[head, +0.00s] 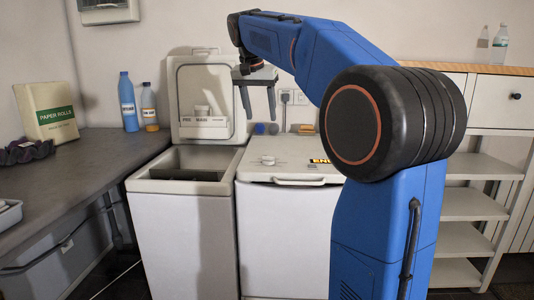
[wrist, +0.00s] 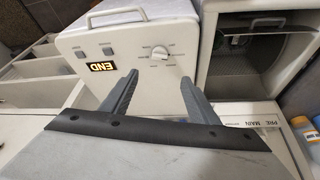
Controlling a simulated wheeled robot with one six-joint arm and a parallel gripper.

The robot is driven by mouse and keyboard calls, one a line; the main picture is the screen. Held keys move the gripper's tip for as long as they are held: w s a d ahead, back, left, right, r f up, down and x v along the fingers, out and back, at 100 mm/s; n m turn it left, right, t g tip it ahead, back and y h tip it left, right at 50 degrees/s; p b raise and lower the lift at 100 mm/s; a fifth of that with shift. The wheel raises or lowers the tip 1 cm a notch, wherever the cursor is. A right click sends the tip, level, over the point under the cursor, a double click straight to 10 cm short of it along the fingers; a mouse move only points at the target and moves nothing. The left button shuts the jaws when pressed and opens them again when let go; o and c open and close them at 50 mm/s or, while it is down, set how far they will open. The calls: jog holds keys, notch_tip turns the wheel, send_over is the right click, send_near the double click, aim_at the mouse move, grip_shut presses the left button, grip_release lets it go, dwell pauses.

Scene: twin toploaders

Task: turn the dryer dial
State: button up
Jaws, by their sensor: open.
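The closed white toploader (head: 290,225), apparently the dryer, stands to the right of the open one. Its round white dial (head: 268,160) is on the top panel, left of the lit END display (head: 322,161). In the wrist view the dial (wrist: 160,53) has small printed marks around it, and the END display (wrist: 97,66) is to its left. My gripper (head: 257,108) is open and empty, fingers pointing down, above the panel and clear of the dial. In the wrist view its fingertips (wrist: 158,80) appear on either side below the dial.
The left toploader (head: 185,235) has its lid (head: 203,95) raised, close to my gripper's left, with PRE and MAIN compartments on it. A grey counter (head: 75,165) with bottles (head: 129,103) is at the left. White shelves (head: 475,205) stand at the right.

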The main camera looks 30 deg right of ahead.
aim_at(268, 157)
jog(key=x, duration=1.7)
jog(key=shift+w, duration=0.1)
jog(key=c, duration=1.1)
